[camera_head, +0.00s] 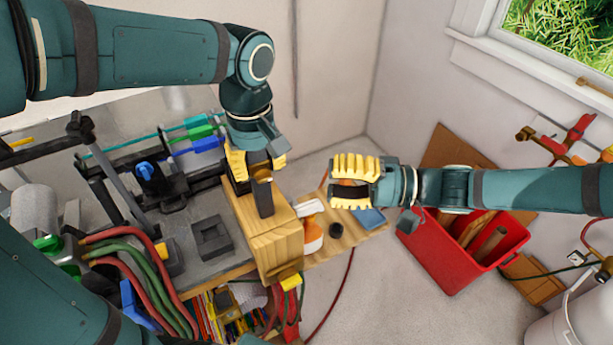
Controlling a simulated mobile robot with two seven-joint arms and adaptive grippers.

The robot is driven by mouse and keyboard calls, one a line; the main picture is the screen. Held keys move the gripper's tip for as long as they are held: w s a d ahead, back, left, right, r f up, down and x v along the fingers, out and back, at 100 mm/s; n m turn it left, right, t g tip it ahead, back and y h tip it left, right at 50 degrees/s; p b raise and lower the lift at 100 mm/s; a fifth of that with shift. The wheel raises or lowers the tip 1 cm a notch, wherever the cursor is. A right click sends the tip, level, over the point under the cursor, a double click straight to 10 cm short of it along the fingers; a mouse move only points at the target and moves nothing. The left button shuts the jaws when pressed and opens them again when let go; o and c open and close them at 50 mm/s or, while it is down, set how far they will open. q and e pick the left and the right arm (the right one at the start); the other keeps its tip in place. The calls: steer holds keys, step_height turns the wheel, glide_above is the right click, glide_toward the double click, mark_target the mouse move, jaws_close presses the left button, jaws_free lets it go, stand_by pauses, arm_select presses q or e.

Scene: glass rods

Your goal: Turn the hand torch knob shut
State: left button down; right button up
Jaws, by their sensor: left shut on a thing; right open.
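A brass-and-red fitting with red handles (580,127) at the far right looks like the hand torch, but I cannot make out its knob clearly. My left gripper (258,172) is over the wooden block at the bench's right end, shut on a dark upright piece with a brown face (263,195). Its yellow finger pads hide the top of that piece. My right gripper (352,182) is open and empty, pointing left above the low wooden shelf. It is well left of the brass-and-red fitting.
The wooden block (280,245) ends the grey bench. Red and green hoses (140,265) run from green-knobbed equipment (47,243) at left. An orange-and-white bottle (313,232) stands on the wooden shelf (350,238). A red crate (458,268) sits under my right arm.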

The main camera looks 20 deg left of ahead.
steer(key=shift+v, duration=1.1)
arm_select(q)
steer(key=shift+c, duration=2.4)
jaws_free()
step_height(320, 180, up, 12)
